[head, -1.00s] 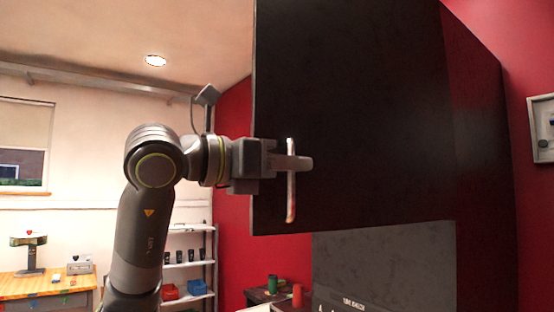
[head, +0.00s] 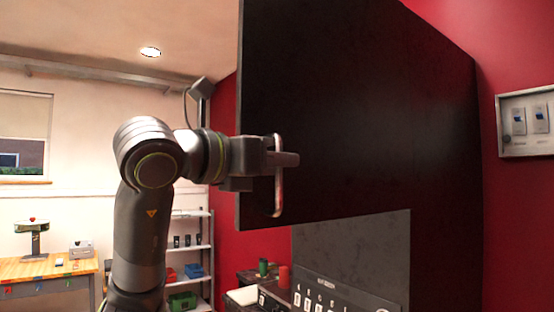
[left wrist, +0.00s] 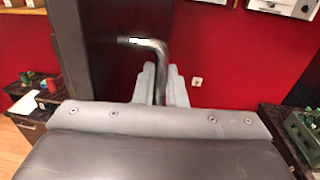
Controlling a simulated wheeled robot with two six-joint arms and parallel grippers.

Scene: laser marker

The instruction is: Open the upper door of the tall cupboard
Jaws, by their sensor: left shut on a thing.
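The upper door (head: 360,120) of the tall cupboard is a large black panel across the middle of the head view. Its upright metal bar handle (head: 278,200) is near the door's left edge. My left gripper (head: 285,159) is shut on this handle, around its middle. In the left wrist view the handle (left wrist: 150,45) bends at its top toward the dark door (left wrist: 100,50), and its bar passes between the two grey fingers (left wrist: 160,82). The cupboard's inside is not visible, and how far the door stands open I cannot tell. My right gripper is out of view.
A grey panel (head: 345,252) stands below the door, with a row of labelled parts. Red and green cups (head: 284,275) are on a dark surface nearby. A switch box (head: 527,122) hangs on the right red wall. Shelves (head: 190,250) and a wooden bench (head: 50,268) are at the left.

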